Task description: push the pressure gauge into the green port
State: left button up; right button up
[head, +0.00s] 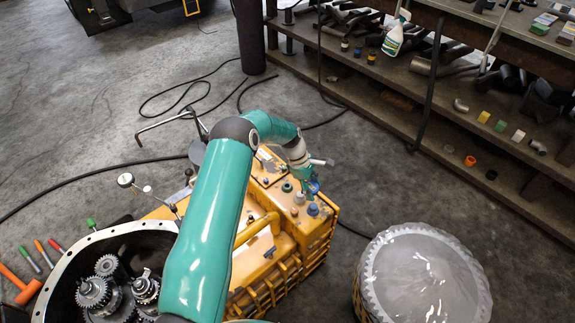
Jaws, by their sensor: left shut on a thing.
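My left arm reaches up from the bottom and over the yellow housing (283,262). My left gripper (311,186) is small and partly hidden at the far right end of the housing top. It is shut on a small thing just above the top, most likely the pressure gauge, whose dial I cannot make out. A green port (287,187) sits on the housing top, just left of the gripper. A blue port (313,209) is close below it in the picture. I cannot tell whether the held thing touches any port. My right gripper is not in view.
An open gear case (92,246) with several gears is at the lower left, with tools on the floor beside it. A plastic-covered round part (424,275) stands at the lower right. Shelves (450,120) with parts stand at the upper right. Cables cross the floor.

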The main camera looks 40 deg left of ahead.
pick_arm(q)
jog(key=w+a+r+n+t+y, duration=0.1)
jog(key=w+a+n+t+y, duration=0.15)
jog(key=a+n, duration=0.9)
jog(key=shift+m, duration=0.75)
jog(key=shift+s+a+f+b, duration=0.1)
jog(key=shift+a+f+b, duration=0.1)
jog(key=shift+f+b, duration=0.7)
jog(key=shift+s+a+f+b, duration=0.1)
jog(key=shift+a+f+b, duration=0.05)
jog(key=shift+f+b, duration=0.7)
jog(key=shift+s+a+f+b, duration=0.1)
jog(key=shift+a+f+b, duration=0.1)
jog(key=shift+f+b, duration=0.7)
jog(key=shift+f, duration=0.15)
jog(key=shift+f, duration=0.5)
jog(key=shift+f+b, duration=0.85)
jog(key=o, duration=1.7)
jog(key=shift+o, duration=0.2)
jog(key=shift+r, duration=0.1)
notch_tip(320, 180, up, 8)
jog(key=p, duration=0.5)
